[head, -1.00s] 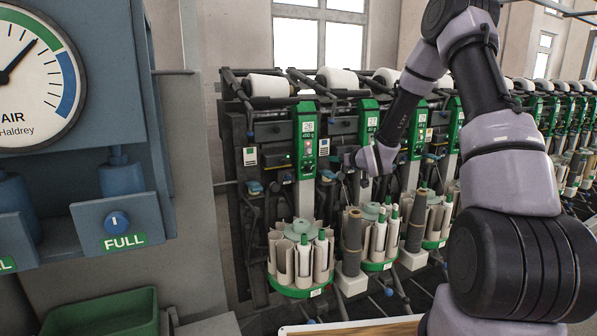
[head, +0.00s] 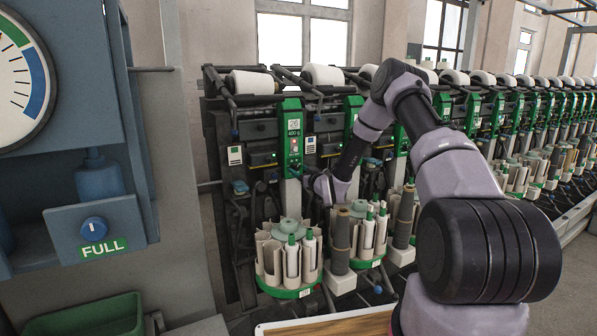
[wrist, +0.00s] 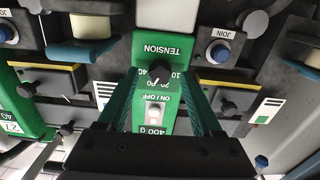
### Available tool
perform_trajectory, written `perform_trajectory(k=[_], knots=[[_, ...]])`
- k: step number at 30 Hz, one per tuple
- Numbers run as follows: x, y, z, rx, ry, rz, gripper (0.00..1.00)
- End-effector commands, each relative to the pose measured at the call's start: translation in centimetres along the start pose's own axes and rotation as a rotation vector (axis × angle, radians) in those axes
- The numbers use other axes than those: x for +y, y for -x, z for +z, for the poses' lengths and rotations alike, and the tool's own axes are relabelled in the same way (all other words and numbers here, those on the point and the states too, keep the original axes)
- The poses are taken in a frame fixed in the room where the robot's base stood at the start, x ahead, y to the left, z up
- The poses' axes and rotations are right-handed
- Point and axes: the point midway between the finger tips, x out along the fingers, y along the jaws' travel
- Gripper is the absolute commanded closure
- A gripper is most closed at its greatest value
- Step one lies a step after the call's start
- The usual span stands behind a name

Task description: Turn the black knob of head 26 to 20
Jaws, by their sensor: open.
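Head 26 shows as a green panel (head: 291,140) with "26" and "400 g" labels in the head view. In the wrist view its panel (wrist: 150,48) appears upside down, with TENSION, ON/OFF and 400 g markings. Its black knob (wrist: 160,74) sits in the middle, with dial numbers around it. A white pointer mark leans to the picture's lower left; the exact reading is hard to tell. My gripper (wrist: 160,80) is open, its teal fingers on either side of the knob, with visible gaps. In the head view the fingertips are too small to make out.
Blue JOIN buttons (wrist: 217,52) flank the panel, and head 27's green panel (wrist: 24,108) is at left. A bobbin carousel (head: 288,262) stands below head 26. A blue gauge cabinet (head: 70,140) is at far left, with a green bin (head: 90,318) below.

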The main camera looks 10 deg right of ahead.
Motion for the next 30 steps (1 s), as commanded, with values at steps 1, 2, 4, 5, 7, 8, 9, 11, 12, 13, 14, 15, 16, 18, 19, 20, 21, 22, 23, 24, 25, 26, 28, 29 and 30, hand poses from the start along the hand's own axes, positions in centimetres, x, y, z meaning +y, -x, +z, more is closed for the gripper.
perform_trajectory(k=[1,2,4,5,7,8,9,11,12,13,14,15,16,18,19,20,21,22,23,24,25,26,28,29,30], knots=[[-0.05,-0.46,-0.02,0.001,0.0,-0.001,0.33],[-0.06,-0.62,0.0,0.0,0.0,-0.001,0.33],[-0.02,-0.86,-0.01,0.0,0.0,0.0,0.33],[-0.01,-0.92,-0.02,0.0,0.0,0.0,0.33],[0.01,-0.96,-0.03,0.0,0.0,0.0,0.33],[0.01,-0.96,-0.03,0.0,0.0,0.0,0.33],[0.01,-0.95,-0.03,-0.001,0.0,0.0,0.33],[0.01,-0.94,-0.03,-0.001,0.0,0.0,0.33],[0.01,-0.94,-0.03,-0.001,0.0,0.0,0.41],[0.01,-0.93,-0.02,-0.001,0.0,0.0,0.52],[0.01,-0.93,-0.03,-0.001,0.0,0.0,0.64],[0.01,-0.93,-0.03,-0.001,0.0,0.0,0.79],[0.01,-0.93,-0.03,-0.001,0.0,0.0,0.91],[0.01,-0.92,-0.03,-0.001,0.0,0.0,1.0],[0.01,-0.92,-0.03,-0.001,0.0,0.0,1.0],[0.01,-0.92,-0.03,-0.001,0.0,0.0,1.0],[0.01,-0.92,-0.03,-0.001,0.001,0.0,1.0],[0.01,-0.92,-0.03,-0.001,0.003,0.0,1.0],[0.01,-0.92,-0.03,-0.001,0.006,0.0,1.0],[0.01,-0.92,-0.03,-0.001,0.011,0.0,1.0],[0.01,-0.91,-0.02,-0.001,0.016,0.0,1.0],[0.02,-0.91,-0.02,-0.001,0.022,0.0,1.0],[0.03,-0.91,-0.01,-0.001,0.044,0.0,1.0],[0.03,-0.91,0.0,-0.001,0.057,0.001,1.0],[0.01,-0.91,0.0,-0.002,0.075,0.0,1.0]])
